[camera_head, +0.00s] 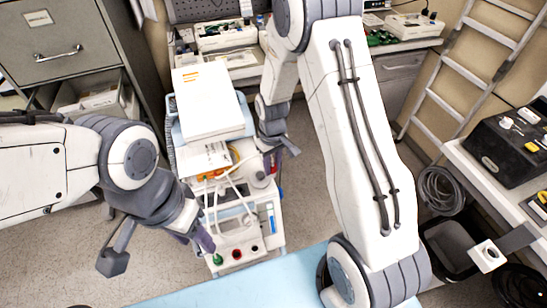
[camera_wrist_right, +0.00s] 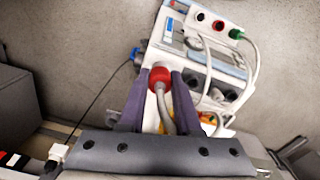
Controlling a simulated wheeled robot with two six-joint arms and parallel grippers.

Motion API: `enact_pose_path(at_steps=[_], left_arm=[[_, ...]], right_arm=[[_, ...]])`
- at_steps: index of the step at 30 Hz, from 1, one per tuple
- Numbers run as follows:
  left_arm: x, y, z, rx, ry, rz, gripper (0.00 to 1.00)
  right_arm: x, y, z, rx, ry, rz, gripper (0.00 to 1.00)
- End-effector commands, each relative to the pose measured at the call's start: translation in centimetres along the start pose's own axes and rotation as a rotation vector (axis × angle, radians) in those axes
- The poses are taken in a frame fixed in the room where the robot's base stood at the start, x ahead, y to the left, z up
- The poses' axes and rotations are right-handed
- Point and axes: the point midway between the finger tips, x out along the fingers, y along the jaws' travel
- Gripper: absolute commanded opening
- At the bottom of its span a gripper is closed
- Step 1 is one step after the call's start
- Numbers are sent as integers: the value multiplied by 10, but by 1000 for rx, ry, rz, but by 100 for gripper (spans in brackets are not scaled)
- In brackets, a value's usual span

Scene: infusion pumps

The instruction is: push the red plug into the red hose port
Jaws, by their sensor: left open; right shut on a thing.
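The red plug (camera_wrist_right: 160,78) with its grey hose is between the purple fingers of my right gripper (camera_wrist_right: 161,74), which is shut on it. In the head view, my right gripper (camera_head: 271,160) is beside the cart's right side, and the plug is not clear there. The red hose port (camera_head: 237,254) is on the cart's low front panel; it also shows in the right wrist view (camera_wrist_right: 218,25), beyond and apart from the plug. My left gripper (camera_head: 204,241) is open by the panel's left end, close to the green connector (camera_head: 217,259).
The cart (camera_head: 275,226) has a black port (camera_head: 254,248) right of the red one and a white box (camera_head: 208,103) on top. A hose runs to the green connector (camera_wrist_right: 236,33). A light-blue surface (camera_head: 290,282) lies in front; a filing cabinet (camera_head: 65,50) stands left.

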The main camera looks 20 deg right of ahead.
Motion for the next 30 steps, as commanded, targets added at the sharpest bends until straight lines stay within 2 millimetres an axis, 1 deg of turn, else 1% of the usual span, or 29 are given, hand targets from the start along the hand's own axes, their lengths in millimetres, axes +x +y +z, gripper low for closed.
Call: enact_pose_path(at_steps=[5,8,30], left_arm=[[3,0,0,0,-1,0,50],[5,0,0,0,-1,0,50],[13,-1,1,0,-1,0,50]], right_arm=[[1,-11,2,-4,-1,0,0],[1,-22,5,-4,0,0,0],[1,-107,27,-1,1,0,0]])
